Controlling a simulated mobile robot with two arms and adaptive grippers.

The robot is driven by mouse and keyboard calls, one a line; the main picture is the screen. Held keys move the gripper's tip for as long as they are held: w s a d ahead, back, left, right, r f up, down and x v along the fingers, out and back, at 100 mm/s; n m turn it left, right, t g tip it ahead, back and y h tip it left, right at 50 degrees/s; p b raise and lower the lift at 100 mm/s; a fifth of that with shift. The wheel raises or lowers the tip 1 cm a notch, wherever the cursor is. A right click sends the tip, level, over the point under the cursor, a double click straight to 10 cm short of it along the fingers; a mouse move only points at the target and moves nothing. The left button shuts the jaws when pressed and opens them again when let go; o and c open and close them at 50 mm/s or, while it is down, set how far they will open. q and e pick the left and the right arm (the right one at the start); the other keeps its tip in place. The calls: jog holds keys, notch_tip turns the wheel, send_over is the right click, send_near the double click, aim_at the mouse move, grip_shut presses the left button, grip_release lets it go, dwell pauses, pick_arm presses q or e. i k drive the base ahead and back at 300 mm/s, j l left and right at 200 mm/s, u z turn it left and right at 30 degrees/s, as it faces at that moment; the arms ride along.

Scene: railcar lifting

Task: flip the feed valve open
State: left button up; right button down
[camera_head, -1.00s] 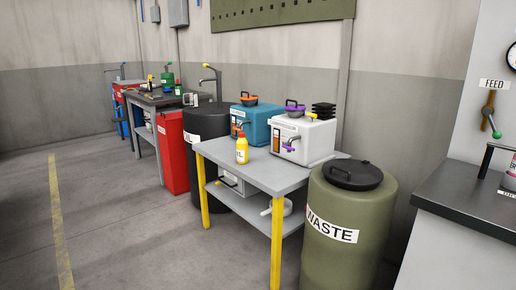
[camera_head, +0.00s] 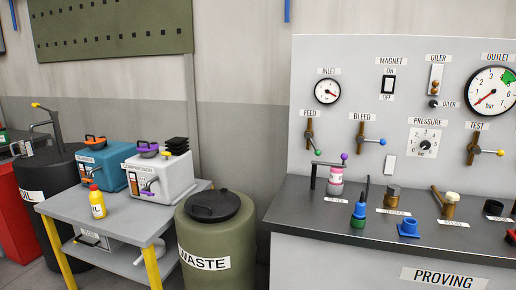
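The feed valve (camera_head: 309,134) is on the grey panel at the right, under the FEED label (camera_head: 310,113) and below the inlet gauge. It has a brown vertical part and a dark lever that slants down to the right and ends in a green knob (camera_head: 318,152). Beside it to the right is the bleed valve (camera_head: 362,136), whose lever points right to a blue knob. Neither of my grippers is in view.
The proving bench (camera_head: 283,212) in front of the panel holds a pink-and-white bottle (camera_head: 336,180), a green-and-blue bottle (camera_head: 358,214) and several small parts. The olive waste drum (camera_head: 222,240) stands left of the bench. A grey table (camera_head: 120,218) with machines is farther left.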

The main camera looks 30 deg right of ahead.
aim_at(308, 135)
jog(key=i+l+z, duration=0.15)
jog(key=i+l, duration=0.3)
jog(key=l, duration=0.25)
jog(key=i+l+z, duration=0.1)
jog(key=i+l, duration=0.4)
jog(key=l, duration=0.1)
